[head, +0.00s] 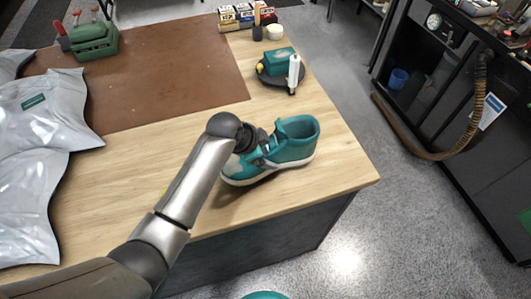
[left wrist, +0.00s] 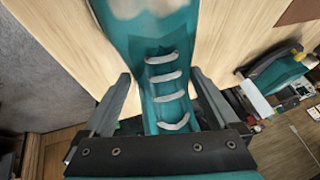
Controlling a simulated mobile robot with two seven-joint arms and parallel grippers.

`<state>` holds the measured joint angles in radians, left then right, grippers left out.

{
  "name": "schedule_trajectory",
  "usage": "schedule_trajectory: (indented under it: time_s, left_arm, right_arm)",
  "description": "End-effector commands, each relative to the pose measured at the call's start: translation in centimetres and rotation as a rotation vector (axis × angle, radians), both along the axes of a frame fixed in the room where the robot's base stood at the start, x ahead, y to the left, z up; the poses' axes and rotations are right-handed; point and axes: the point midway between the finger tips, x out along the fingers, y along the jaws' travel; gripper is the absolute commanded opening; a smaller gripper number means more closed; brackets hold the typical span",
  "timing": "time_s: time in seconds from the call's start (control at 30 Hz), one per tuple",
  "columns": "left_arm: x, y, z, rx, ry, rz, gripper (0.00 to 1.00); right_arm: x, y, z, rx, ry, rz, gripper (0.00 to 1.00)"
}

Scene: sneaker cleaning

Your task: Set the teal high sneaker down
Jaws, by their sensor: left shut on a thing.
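The teal high sneaker (head: 292,146) has a white sole and a grey toe. It is over the wooden table's front right part, toe to the left and collar to the right. My left gripper (head: 260,150) is shut on it around the lace area. In the left wrist view the sneaker (left wrist: 152,38) runs between the two fingers (left wrist: 160,88), with its white laces in the middle. A shadow lies under the sole, and I cannot tell whether the sole touches the wood. The arm hides part of the toe side. My right gripper is not in view.
The table (head: 340,172) has clear wood around the sneaker, with its front and right edges close by. A brown mat (head: 170,80) lies behind. Silver bags (head: 40,120) lie left. A dark round stand (head: 268,75) with a teal block and white bottle is at the back right.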

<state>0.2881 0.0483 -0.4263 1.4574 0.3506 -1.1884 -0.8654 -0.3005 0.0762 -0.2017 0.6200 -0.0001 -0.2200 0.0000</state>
Motion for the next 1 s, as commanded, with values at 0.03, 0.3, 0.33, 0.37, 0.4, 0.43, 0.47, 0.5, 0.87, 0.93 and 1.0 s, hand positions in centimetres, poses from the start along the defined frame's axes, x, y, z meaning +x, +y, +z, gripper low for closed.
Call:
schedule_trajectory:
  time_s: [0.03,0.3,0.33,0.37,0.4,0.43,0.47,0.5,0.87,0.93,1.0]
  left_arm:
    - [0.1,-0.1,-0.6,-0.003,-0.002,0.002,0.08]
    - [0.1,0.0,-1.3,-0.003,-0.006,0.000,0.08]
    - [0.1,0.0,-1.3,-0.002,-0.006,0.000,0.08]
    - [0.1,0.0,-1.2,-0.002,-0.006,0.000,0.08]
    - [0.1,0.0,-1.3,-0.003,-0.005,0.001,0.08]
    - [0.1,0.0,-1.4,-0.002,-0.005,0.000,0.08]
    - [0.1,0.0,-1.4,-0.002,-0.005,0.000,0.08]
    - [0.1,0.0,-1.6,-0.002,-0.005,0.000,0.08]
    - [0.0,0.0,-1.7,-0.001,-0.001,0.000,1.00]
    - [0.0,0.0,-1.2,-0.001,-0.002,0.000,1.00]
    - [-0.1,0.2,-0.9,0.000,-0.002,0.001,1.00]
  right_arm:
    - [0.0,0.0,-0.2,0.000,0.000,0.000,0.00]
    - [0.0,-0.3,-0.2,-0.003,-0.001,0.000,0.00]
    - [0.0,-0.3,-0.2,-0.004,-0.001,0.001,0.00]
    - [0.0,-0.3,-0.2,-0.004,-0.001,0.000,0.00]
    - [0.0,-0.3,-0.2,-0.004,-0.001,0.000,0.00]
    - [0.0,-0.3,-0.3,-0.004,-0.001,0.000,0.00]
    - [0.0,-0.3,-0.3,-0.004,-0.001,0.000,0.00]
    - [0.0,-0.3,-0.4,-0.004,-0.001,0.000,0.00]
    - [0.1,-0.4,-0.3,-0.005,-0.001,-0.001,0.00]
    - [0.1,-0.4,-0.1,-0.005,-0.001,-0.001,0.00]
    - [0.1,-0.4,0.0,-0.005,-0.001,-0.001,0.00]
